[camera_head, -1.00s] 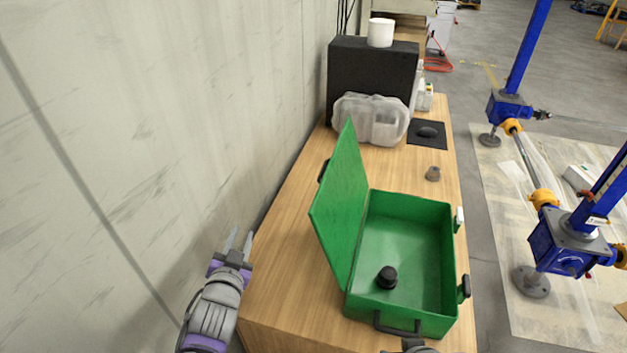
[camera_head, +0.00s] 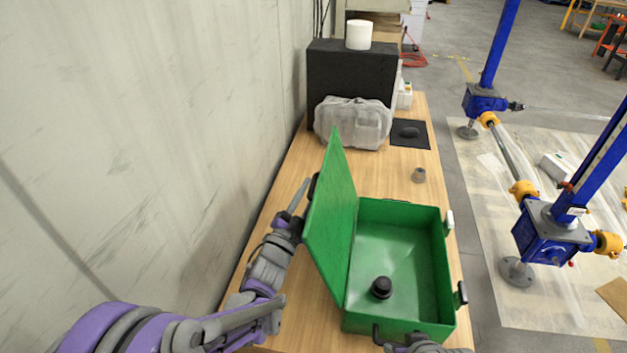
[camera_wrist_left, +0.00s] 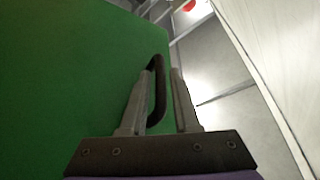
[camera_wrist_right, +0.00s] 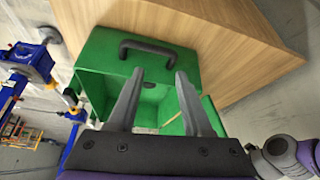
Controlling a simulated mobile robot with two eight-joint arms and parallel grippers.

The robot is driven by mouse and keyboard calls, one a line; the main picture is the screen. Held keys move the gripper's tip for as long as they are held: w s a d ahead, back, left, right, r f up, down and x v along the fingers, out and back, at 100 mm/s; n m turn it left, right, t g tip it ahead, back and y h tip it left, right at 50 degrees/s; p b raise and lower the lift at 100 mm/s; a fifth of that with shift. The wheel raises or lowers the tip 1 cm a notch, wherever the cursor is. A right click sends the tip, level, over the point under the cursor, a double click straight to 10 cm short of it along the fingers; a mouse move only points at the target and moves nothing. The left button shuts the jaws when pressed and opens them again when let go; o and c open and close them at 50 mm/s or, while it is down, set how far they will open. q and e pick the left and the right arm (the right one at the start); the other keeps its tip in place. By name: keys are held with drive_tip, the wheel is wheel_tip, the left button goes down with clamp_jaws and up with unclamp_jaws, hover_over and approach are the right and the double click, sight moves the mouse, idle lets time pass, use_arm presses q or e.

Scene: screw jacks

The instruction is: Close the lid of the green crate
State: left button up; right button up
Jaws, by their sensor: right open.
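The green crate (camera_head: 398,327) stands on the wooden table. Its lid (camera_head: 333,215) stands up on the left side, leaning slightly outward. A black knob-like object (camera_head: 381,287) sits inside. My left gripper (camera_head: 301,190) is at the lid's outer left face. In the left wrist view, the open left fingers (camera_wrist_left: 166,72) are on either side of the lid's dark handle (camera_wrist_left: 158,88); I cannot tell whether they touch it. My right gripper (camera_wrist_right: 158,75) is open and empty, facing the crate's front wall and its black handle (camera_wrist_right: 148,46); only its arm's top shows at the head view's bottom edge.
A concrete wall (camera_head: 150,130) runs close along the left of the table (camera_head: 300,300). Blue screw jacks (camera_head: 548,235) stand right.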

use_arm(q)
drive_tip(key=shift+x, duration=1.2)
drive_tip(key=shift+s, duration=0.1)
clamp_jaws()
idle(0.5)
